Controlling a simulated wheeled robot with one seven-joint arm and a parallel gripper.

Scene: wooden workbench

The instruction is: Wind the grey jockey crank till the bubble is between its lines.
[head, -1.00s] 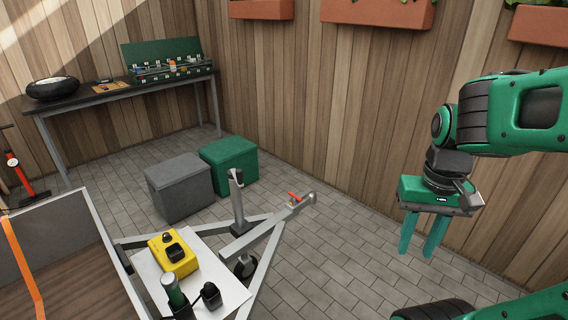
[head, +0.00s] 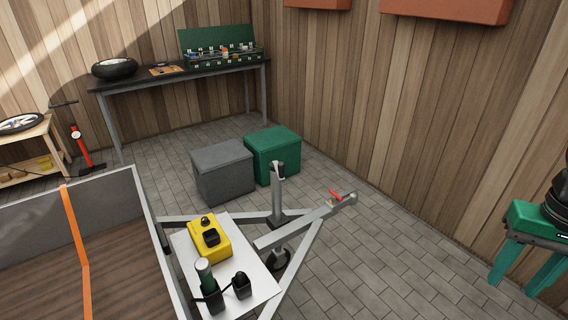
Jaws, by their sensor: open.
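The grey jockey post (head: 278,190) stands upright on the trailer's drawbar, with a small pale piece at its top that may be the crank; its handle is too small to make out. The jockey wheel (head: 278,258) shows below the frame. A yellow box (head: 209,239) with black parts on top sits on the white plate (head: 262,282); I cannot make out a bubble or its lines anywhere. My gripper (head: 518,283) is at the right edge, open and empty, fingers pointing down, well to the right of the jockey post and apart from everything.
A red lever (head: 336,195) is on the hitch end of the drawbar (head: 290,228). Grey (head: 223,172) and green (head: 273,153) boxes stand behind. The paved floor (head: 400,250) between hitch and gripper is clear.

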